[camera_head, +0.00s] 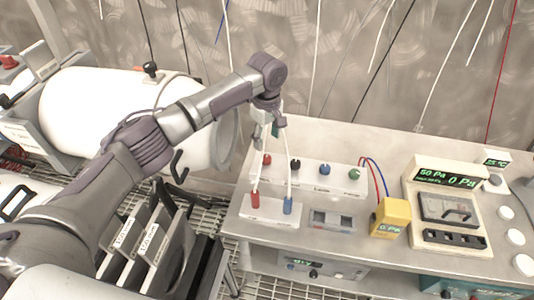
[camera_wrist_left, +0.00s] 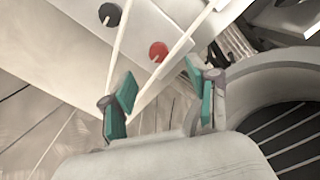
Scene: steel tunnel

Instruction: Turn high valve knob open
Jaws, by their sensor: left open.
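A white panel (camera_head: 315,175) on the bench carries a row of knobs: a red knob (camera_head: 267,159), a black knob (camera_head: 295,163), a blue knob (camera_head: 325,169) and a green knob (camera_head: 354,174). Their labels are too small to read, so I cannot tell which is the high valve knob. My left gripper (camera_head: 273,122) is above the red end of the row. In the left wrist view my left gripper (camera_wrist_left: 163,103) is open, with teal finger pads apart. The red knob (camera_wrist_left: 158,51) and black knob (camera_wrist_left: 109,14) show beyond the fingertips, untouched. My right gripper is not in view.
White tubes rise from a block with red and blue fittings (camera_head: 270,211) close to my left gripper. A yellow meter (camera_head: 391,218) and a pressure display unit (camera_head: 447,205) stand right. Cables hang along the back wall.

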